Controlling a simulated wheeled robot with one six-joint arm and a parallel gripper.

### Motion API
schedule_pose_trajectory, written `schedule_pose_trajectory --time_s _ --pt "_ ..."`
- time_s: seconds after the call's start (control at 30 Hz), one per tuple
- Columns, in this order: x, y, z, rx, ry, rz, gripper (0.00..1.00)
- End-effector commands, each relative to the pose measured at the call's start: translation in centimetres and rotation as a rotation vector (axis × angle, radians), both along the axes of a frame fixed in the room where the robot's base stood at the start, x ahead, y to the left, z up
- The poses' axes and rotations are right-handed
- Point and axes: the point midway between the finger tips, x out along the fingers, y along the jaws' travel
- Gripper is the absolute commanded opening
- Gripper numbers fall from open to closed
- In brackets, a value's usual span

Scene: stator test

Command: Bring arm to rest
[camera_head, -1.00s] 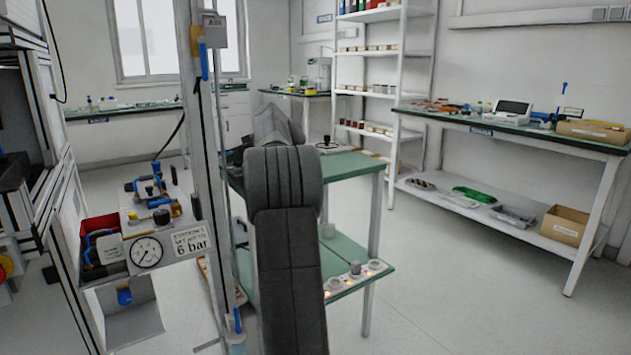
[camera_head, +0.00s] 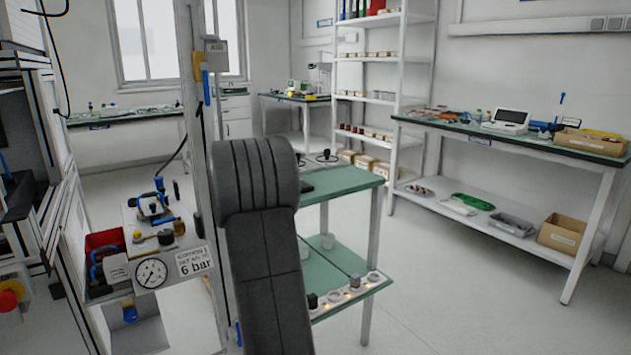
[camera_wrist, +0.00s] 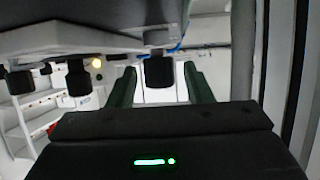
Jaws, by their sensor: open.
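My arm (camera_head: 262,235), dark grey, rises in the middle of the head view in front of the green-topped table. My gripper is hidden in the head view. In the wrist view my gripper (camera_wrist: 161,75) shows two dark green fingers set well apart, open, with no object held between them. A grey structure with black round feet (camera_wrist: 78,78) hangs across the top of the wrist view, and one black foot shows between the fingers. I cannot tell how far it is from them.
A post (camera_head: 203,130) stands just left of my arm, beside a panel with a pressure gauge (camera_head: 151,273). The green table (camera_head: 345,184) is close on the right. A workbench (camera_head: 520,137) and shelves (camera_head: 362,64) stand further back. The floor at right is clear.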

Motion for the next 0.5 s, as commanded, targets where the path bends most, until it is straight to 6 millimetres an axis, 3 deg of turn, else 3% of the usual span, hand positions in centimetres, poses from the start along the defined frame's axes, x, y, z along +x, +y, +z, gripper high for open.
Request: schedule_pose_trajectory --time_s 0.3,0.5 --pt "0.0 0.1 0.0 -0.002 0.002 -0.064 0.46" --pt "-3.0 -1.4 1.6 0.0 -0.001 -0.064 0.46"
